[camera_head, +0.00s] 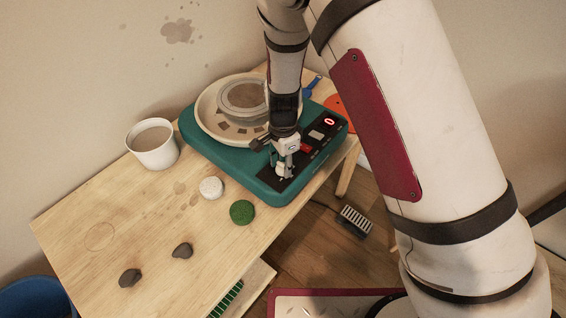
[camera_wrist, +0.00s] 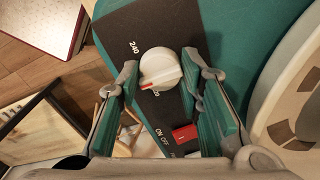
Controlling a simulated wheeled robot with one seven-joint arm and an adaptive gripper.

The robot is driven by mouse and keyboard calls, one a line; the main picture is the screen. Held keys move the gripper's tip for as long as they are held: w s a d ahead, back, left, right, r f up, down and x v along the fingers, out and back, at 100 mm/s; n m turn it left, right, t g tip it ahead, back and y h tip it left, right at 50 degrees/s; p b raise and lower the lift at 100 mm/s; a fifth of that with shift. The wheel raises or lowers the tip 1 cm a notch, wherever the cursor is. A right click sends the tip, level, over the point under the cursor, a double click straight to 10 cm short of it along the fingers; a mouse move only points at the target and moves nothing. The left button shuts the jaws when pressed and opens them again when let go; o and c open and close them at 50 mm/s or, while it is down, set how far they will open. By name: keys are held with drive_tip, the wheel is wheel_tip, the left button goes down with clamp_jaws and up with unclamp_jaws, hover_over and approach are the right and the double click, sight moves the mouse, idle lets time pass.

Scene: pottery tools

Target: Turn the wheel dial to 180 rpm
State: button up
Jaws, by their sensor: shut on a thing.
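The wheel dial (camera_wrist: 160,66) is a round white knob with a red pointer mark, on the black control panel (camera_wrist: 169,21) of the teal pottery wheel (camera_head: 190,130). In the wrist view the mark points to the lower left. The label "240" shows at the dial's upper left, and another label below it is partly hidden. My gripper (camera_wrist: 161,72) is shut on the dial, a finger on each side. In the head view my gripper (camera_head: 284,168) is over the panel's near end and mostly hides the dial. The red display (camera_head: 330,121) reads 0.
A red ON/OFF switch (camera_wrist: 185,133) is close to my right finger. A white mug (camera_head: 153,146), a white sponge (camera_head: 211,187), a green sponge (camera_head: 241,212) and two dark stones (camera_head: 182,251) are on the wooden table (camera_head: 90,220). A foot pedal (camera_head: 354,220) is on the floor.

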sight(283, 165)
drive_tip(key=o, duration=1.2)
drive_tip(key=shift+r, duration=5.95)
